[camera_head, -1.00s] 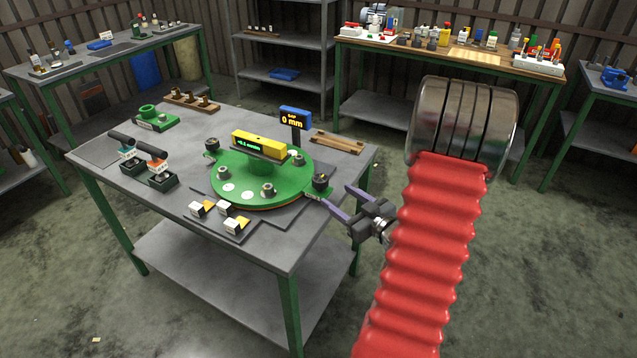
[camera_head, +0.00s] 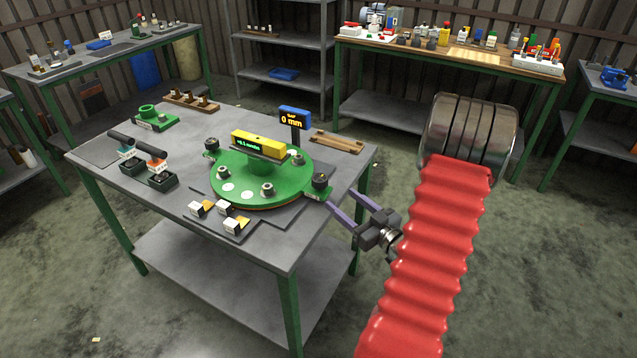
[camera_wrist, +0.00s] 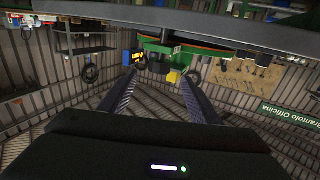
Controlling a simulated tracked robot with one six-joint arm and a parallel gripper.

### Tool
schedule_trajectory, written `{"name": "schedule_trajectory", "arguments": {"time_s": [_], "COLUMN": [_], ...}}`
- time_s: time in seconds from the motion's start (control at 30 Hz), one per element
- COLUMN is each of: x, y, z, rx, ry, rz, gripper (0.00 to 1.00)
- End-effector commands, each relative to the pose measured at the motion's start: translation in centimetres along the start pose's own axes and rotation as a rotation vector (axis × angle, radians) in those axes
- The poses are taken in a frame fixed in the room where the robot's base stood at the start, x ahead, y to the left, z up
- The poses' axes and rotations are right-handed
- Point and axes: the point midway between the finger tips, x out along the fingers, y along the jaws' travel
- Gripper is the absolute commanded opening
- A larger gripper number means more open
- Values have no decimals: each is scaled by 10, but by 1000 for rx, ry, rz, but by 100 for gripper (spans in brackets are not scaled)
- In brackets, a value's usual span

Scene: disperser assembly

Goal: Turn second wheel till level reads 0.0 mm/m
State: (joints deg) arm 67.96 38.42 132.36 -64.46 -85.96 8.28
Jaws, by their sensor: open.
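A round green plate (camera_head: 243,195) lies on the grey workbench with dark wheels at its rim: one at the right front (camera_head: 320,182), one at the left (camera_head: 211,145). A yellow level (camera_head: 258,144) with a small green display sits on the plate's centre. Its digits look like 0.1 mm/m but are too small to read surely. My gripper (camera_head: 341,199) is open and empty just right of the right-front wheel, its fingers pointing at it. In the wrist view, the open fingers (camera_wrist: 158,80) point ahead under the green plate's edge.
A blue display (camera_head: 294,118) behind the plate reads 0 mm. White and yellow blocks (camera_head: 232,226) stand on the front mat. Two black-handled tools (camera_head: 150,152) rest at the left. A wooden bar (camera_head: 337,144) lies at the back right. Open floor lies right of the bench.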

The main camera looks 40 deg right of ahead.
Motion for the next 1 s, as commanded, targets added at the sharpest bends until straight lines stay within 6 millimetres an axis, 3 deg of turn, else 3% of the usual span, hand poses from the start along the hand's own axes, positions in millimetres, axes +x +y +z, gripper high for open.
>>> {"name": "schedule_trajectory", "arguments": {"time_s": [0.7, 1.0], "x": [103, 118], "y": [0, 0], "z": [0, 0], "rx": [0, 1], "ry": [0, 1], "rz": [-1, 1], "gripper": [57, 57]}}
